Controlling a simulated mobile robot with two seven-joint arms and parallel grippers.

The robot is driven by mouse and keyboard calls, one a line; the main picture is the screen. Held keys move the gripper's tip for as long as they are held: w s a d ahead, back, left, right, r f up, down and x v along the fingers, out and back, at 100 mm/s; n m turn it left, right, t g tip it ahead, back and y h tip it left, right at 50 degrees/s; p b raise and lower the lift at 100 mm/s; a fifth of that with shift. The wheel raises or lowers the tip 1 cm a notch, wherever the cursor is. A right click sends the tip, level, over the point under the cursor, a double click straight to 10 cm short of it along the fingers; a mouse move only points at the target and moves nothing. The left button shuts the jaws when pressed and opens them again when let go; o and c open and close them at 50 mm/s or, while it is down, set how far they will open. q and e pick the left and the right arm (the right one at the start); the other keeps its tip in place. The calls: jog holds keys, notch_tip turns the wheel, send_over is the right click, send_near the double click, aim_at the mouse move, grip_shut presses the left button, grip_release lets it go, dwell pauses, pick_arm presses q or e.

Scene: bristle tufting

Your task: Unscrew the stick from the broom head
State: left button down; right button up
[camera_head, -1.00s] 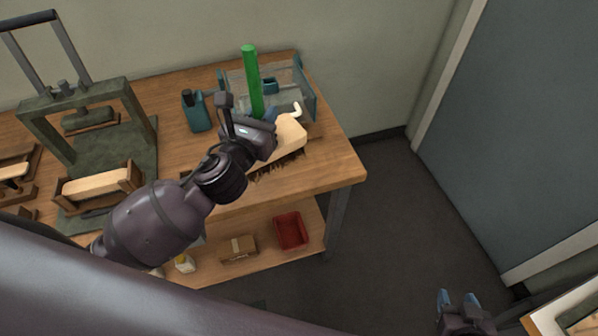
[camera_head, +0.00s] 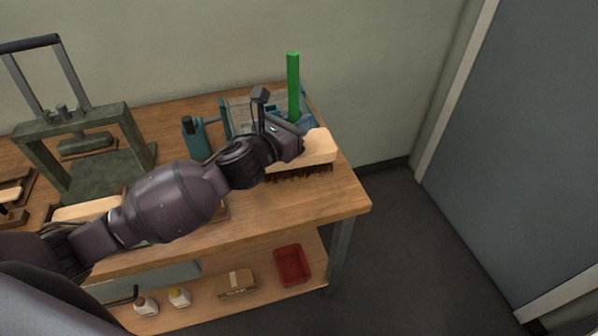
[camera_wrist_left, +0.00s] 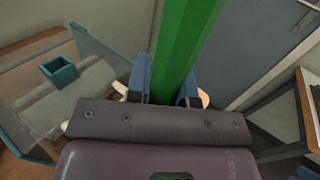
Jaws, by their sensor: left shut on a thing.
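The green stick (camera_head: 293,82) stands upright at the right end of the workbench. The broom head (camera_head: 318,149), a pale wooden block with dark bristles facing down, is just below it. My left gripper (camera_head: 292,121) is shut on the lower part of the stick, above the block. The stick also fills the middle of the left wrist view (camera_wrist_left: 186,42), between the blue fingers (camera_wrist_left: 165,92). The joint between stick and block is hidden by the gripper. My right gripper is out of view.
A clear-walled bin with teal ends (camera_head: 224,117) is behind the gripper, with a teal holder (camera_head: 195,138) to its left. A dark green press (camera_head: 72,125) stands at left. A red bin (camera_head: 292,265) and small box (camera_head: 236,283) are on the lower shelf.

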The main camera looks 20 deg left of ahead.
aim_at(299, 167)
pick_arm(q)
notch_tip(299, 167, down, 8)
jog(key=shift+f+b, duration=0.15)
jog(key=shift+b, duration=0.8)
jog(key=shift+f, duration=0.55)
notch_tip(299, 167, down, 3)
jog(key=shift+f+b, duration=0.2)
jog(key=shift+b, duration=0.45)
jog(key=shift+f, duration=0.3)
jog(key=shift+r, duration=0.1)
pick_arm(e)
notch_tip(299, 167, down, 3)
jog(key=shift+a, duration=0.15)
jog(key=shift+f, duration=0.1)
pick_arm(q)
jog(key=c, duration=1.4)
grip_release()
jog(key=shift+f, duration=0.25)
jog(key=shift+c, duration=0.2)
jog(key=o, duration=0.4)
